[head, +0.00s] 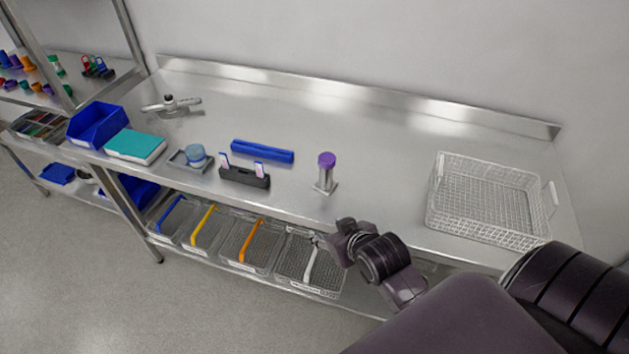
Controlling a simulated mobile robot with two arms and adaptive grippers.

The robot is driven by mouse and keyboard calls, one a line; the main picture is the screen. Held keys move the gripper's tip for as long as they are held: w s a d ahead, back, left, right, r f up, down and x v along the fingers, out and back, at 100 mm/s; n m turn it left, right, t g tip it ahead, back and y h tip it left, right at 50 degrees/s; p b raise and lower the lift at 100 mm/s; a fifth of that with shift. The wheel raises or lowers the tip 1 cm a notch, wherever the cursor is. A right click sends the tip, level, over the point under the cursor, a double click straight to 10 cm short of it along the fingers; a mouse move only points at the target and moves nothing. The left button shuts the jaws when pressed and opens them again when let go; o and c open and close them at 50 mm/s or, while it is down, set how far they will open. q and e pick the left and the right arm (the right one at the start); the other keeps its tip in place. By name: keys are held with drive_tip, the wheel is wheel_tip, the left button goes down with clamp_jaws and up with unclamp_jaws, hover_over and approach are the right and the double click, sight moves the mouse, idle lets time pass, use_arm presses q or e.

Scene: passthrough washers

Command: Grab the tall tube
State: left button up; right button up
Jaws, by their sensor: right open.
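The tall tube (326,172) has a purple cap and a clear body. It stands upright on a small metal base on the steel bench, right of the middle. My right gripper (316,239) is open and empty. In the picture it sits below the tube, in front of the bench's front edge and over the lower-shelf baskets, apart from the tube. My left gripper is not in view.
A white wire basket (490,199) stands on the bench at right. A black rack (244,176), a blue bar (262,151), a blue-lidded jar (196,155) and a teal box (135,145) are left of the tube. Handled baskets (246,246) fill the lower shelf.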

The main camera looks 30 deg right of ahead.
sight(329, 170)
drive_tip(key=w+d+r+t, duration=0.1)
drive_tip(key=w+d+r, duration=0.1)
drive_tip(key=w, duration=0.1)
drive_tip(key=w+d+r+m+t+h, duration=0.1)
drive_tip(key=w+d+r, duration=0.1)
drive_tip(key=w+d, duration=0.1)
drive_tip(key=w+d+r+m+t, duration=0.1)
drive_tip(key=w+d+r+t, duration=0.1)
drive_tip(key=w+d+r, duration=0.1)
drive_tip(key=shift+w+d+h, duration=0.1)
drive_tip(key=shift+w+h, duration=0.05)
drive_tip(key=shift+h, duration=0.15)
drive_tip(key=shift+w+d+f+p, duration=0.1)
drive_tip(key=shift+w+f+p, duration=0.25)
drive_tip(key=shift+w, duration=0.25)
drive_tip(key=shift+w+f+p, duration=0.2)
drive_tip(key=shift+w+p, duration=0.1)
drive_tip(key=shift+w, duration=0.25)
drive_tip(key=p+x, duration=0.1)
drive_tip(key=x, duration=0.2)
drive_tip(key=shift+f, duration=0.1)
drive_tip(key=shift+w+f, duration=0.3)
drive_tip(key=shift+w, duration=0.2)
drive_tip(key=shift+c, duration=0.6)
drive_tip(key=shift+r, duration=0.1)
clamp_jaws()
